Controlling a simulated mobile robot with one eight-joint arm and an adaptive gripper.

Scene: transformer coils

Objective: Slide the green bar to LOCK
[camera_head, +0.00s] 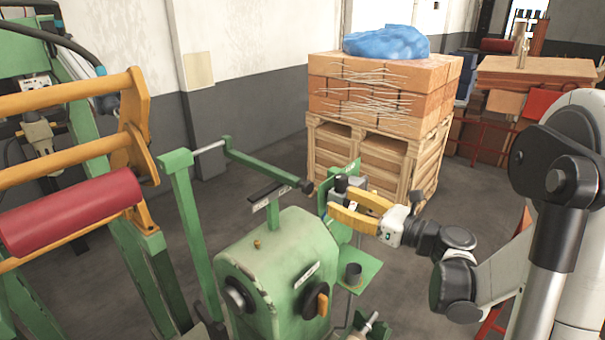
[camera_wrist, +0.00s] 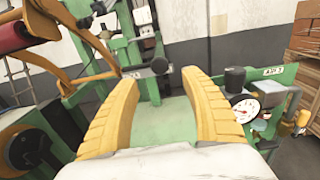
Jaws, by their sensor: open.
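The green bar (camera_head: 262,167) reaches from a green post toward a black round knob (camera_head: 306,187) at its near end, above the green machine (camera_head: 265,265). The knob also shows in the wrist view (camera_wrist: 160,66), beyond and between my fingertips.
A round gauge (camera_wrist: 246,110) and black cap (camera_wrist: 235,79) sit close to my right finger in the wrist view. A green bracket (camera_head: 357,268) stands below my gripper. A brick pallet (camera_head: 375,155) stands behind; a red roller (camera_head: 70,212) is at left.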

